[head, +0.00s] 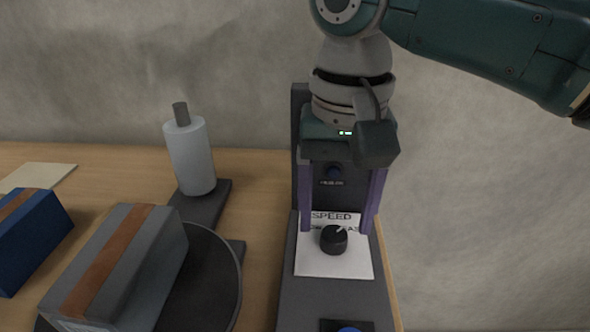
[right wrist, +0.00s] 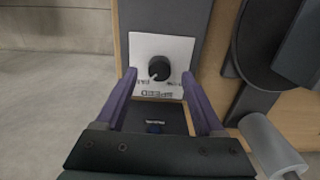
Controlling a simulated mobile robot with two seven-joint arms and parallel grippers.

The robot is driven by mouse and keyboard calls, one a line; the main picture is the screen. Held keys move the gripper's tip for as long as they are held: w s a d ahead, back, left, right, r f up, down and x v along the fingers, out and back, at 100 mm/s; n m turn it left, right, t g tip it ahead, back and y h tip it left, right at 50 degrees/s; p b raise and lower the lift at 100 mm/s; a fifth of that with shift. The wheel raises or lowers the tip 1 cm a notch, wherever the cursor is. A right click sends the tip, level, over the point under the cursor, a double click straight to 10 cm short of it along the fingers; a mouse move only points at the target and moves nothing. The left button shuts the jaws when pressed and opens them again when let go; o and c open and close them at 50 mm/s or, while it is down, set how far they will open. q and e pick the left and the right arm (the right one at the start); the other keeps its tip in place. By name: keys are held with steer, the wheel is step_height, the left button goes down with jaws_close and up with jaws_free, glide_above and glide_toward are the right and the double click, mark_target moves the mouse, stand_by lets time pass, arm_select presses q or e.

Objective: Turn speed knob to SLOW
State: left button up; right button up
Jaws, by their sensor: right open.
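The black speed knob (head: 333,239) stands on a white label plate (head: 334,264) marked SPEED, on the dark grey control panel. Its white pointer mark faces up and right in the head view, towards the FAST side. My right gripper (head: 337,231) is open and points down, its purple fingers on either side of the knob with gaps. In the right wrist view the knob (right wrist: 159,68) lies between the open fingertips (right wrist: 158,75). I cannot tell whether the tips reach knob height. SLOW is mostly hidden by a finger in the head view. My left gripper is not in view.
Another blue control (head: 348,329) sits at the panel's near end, and a dark button (head: 334,172) on its upright part.

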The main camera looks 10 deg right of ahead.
mark_target(334, 237)
steer(key=shift+f, duration=1.15)
steer(key=shift+c, duration=0.2)
jaws_close()
